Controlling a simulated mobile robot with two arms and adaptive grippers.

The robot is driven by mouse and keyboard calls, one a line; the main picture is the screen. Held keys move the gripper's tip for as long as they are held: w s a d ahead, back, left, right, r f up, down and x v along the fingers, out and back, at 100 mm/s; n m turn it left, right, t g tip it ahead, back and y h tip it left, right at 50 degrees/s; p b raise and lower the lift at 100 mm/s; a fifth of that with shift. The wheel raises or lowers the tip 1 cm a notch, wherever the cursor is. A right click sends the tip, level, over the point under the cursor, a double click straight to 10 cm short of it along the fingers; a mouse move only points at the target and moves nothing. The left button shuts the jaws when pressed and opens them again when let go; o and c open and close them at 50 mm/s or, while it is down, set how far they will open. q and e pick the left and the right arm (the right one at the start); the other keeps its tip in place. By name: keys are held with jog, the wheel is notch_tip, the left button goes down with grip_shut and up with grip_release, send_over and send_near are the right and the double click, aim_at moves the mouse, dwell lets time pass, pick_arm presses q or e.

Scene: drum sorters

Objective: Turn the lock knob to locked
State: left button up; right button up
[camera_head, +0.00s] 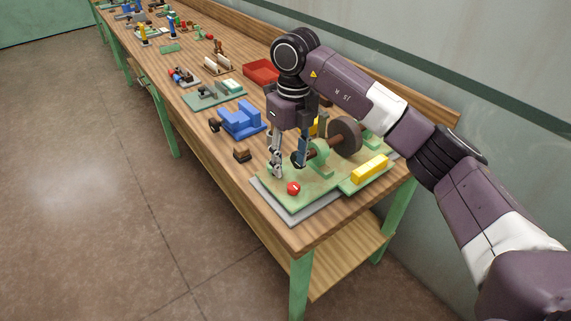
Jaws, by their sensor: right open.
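A small red knob (293,188), which looks like the lock knob, sits at the front of a green board (277,196) on the near end of the bench. Its exact turn position is too small to tell. My right gripper (288,168) points down above the board with its fingers apart, just behind the knob in the picture and not closed on it. I cannot tell whether a finger touches the board. Behind the gripper, a drum device with a brown wheel (346,136) on a shaft and green supports is partly hidden. My left gripper is out of view.
A yellow block (369,168) lies at the board's right. A small brown block (242,155), a blue fixture (241,121) and a red tray (261,72) stand farther along the bench. The wall runs behind the bench. The front edge is close to the board.

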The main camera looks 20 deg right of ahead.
aim_at(293, 186)
jog(key=shift+w+d+r, duration=0.1)
jog(key=shift+w+d, duration=0.1)
jog(key=shift+d, duration=0.3)
jog(key=shift+s+f, duration=0.2)
jog(key=shift+s, duration=0.1)
jog(key=shift+s+f+p, duration=0.3)
jog(key=shift+f, duration=0.25)
jog(key=shift+s+f+p, duration=0.25)
jog(key=shift+s+f, duration=0.05)
jog(key=shift+f, duration=0.2)
jog(key=f, duration=0.2)
jog(key=shift+w+f, duration=0.2)
jog(key=shift+f, duration=0.2)
jog(key=shift+a+f+p, duration=0.1)
jog(key=shift+f+p, duration=0.25)
jog(key=shift+f, duration=0.45)
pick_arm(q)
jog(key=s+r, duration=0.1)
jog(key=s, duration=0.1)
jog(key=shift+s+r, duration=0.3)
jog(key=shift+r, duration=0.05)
pick_arm(e)
jog(key=shift+w, duration=0.1)
grip_shut()
